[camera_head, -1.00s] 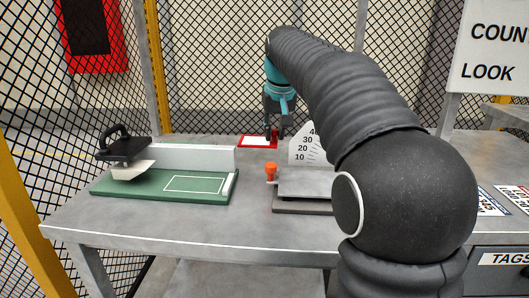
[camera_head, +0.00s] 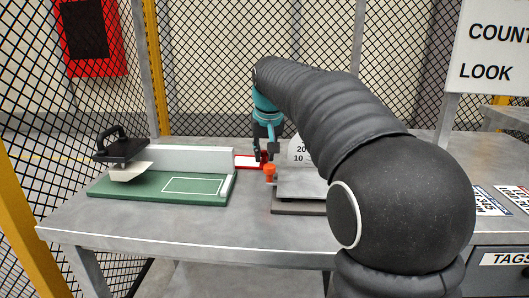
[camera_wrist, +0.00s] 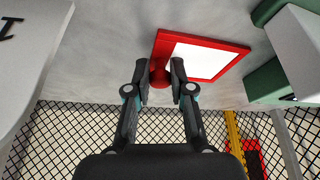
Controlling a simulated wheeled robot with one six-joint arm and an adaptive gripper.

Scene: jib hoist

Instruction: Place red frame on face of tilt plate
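The red frame (camera_head: 237,167) has a white middle and a red knob, and is behind the orange knob in the head view. In the wrist view the frame (camera_wrist: 226,67) shows flat beyond my fingertips. My gripper (camera_head: 264,155) has both fingers around the knob (camera_wrist: 160,77), and the frame has moved along with it. In the wrist view my gripper (camera_wrist: 160,70) partly hides the knob. The tilt plate (camera_head: 303,182) is grey and sits on a dark base right of the frame. My arm hides its right side. I cannot tell the frame's height above the table.
An orange knob (camera_head: 270,169) stands at the tilt plate's left corner. A white angle scale (camera_head: 299,151) rises behind it. A green board (camera_head: 150,190) with a white back wall (camera_head: 200,157) and a black-handled block (camera_head: 122,149) stands at left. The front table strip (camera_head: 180,227) is clear.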

